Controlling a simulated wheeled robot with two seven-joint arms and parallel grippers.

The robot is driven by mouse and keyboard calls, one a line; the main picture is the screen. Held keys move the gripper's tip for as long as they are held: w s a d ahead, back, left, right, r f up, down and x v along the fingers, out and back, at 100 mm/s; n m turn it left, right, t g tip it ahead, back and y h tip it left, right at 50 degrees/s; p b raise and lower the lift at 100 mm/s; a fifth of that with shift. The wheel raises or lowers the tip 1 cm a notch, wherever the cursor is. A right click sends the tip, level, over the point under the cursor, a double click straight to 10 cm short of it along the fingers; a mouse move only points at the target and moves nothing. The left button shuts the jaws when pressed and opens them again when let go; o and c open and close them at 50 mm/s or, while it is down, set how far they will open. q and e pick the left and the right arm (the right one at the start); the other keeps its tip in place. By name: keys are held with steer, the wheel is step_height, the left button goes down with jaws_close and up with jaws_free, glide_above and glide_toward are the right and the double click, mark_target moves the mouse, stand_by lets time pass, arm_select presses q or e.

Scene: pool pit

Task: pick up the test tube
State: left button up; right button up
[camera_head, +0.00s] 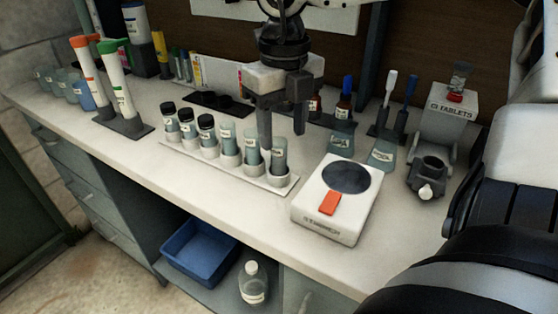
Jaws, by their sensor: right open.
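A white rack (198,158) on the bench holds a row of small labelled test tubes, all upright. The three at the left, such as the leftmost test tube (171,121), have black caps. My right gripper (283,138) points down over the right end of the rack. Its fingers are apart with nothing seen held. One finger hangs in front of or beside the last two tubes; I cannot tell whether it touches. My left gripper is not in view.
A white scale (330,220) with a dark round plate stands just right of the rack. Flasks (383,153), a grey dispenser (428,172) and bottles stand behind. Tall tubes in a dark stand (122,125) are at left. The bench front edge is clear.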

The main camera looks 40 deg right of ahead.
mark_target(280, 150)
steer(key=f, duration=0.5)
steer(key=shift+w+f+p, duration=0.15)
steer(key=shift+w+p, duration=0.15)
steer(key=shift+w, duration=0.05)
steer(key=c, duration=1)
